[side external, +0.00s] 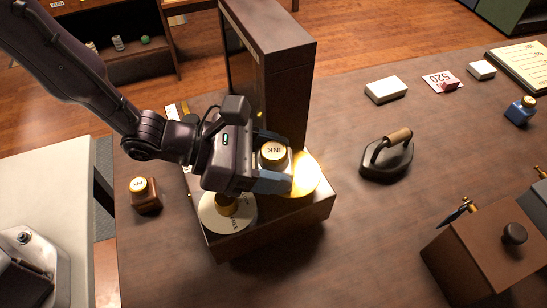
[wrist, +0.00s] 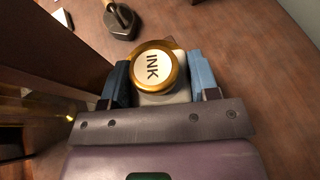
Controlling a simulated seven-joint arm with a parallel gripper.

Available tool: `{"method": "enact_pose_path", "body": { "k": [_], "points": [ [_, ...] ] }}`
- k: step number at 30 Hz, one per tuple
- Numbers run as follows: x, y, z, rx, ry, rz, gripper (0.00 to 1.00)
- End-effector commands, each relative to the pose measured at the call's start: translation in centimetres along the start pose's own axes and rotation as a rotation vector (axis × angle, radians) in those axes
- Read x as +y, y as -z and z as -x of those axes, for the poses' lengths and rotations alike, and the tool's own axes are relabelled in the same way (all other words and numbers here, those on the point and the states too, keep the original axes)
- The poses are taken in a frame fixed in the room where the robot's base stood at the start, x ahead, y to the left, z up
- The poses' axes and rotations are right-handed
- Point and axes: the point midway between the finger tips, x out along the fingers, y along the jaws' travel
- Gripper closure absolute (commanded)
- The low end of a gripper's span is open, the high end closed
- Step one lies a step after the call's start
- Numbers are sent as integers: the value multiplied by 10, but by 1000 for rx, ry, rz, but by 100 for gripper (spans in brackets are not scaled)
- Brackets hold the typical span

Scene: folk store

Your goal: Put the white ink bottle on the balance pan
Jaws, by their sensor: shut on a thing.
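The white ink bottle (side external: 273,157) has a gold-rimmed cap marked INK. My gripper (side external: 280,163) is shut on it, with a finger on each side. The wrist view shows the bottle (wrist: 155,68) upright between the blue-tipped fingers. A brightly lit golden balance pan (side external: 307,176) lies at the right of the dark balance base (side external: 285,222). The bottle overlaps this pan's left part in the side view; I cannot tell whether it touches the pan. A pale round pan (side external: 240,223) with a brass weight (side external: 227,203) sits on the left, partly behind my gripper.
A tall dark brown housing (side external: 286,95) rises just behind the pans. A brown ink bottle (side external: 144,194) stands on the counter at left. A flat iron (side external: 387,158) stands at right, with a brown box (side external: 490,250) nearer the front. The counter between balance and iron is clear.

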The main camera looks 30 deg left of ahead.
Motion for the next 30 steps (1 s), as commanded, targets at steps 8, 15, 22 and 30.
{"method": "enact_pose_path", "body": {
  "k": [8,15,22,30],
  "points": [
    [0,2,-1,1,0,0,20],
    [0,2,-1,0,0,0,20],
    [0,-1,0,-1,0,-1,20],
    [1,-1,47,0,-3,0,20]
  ]
}}
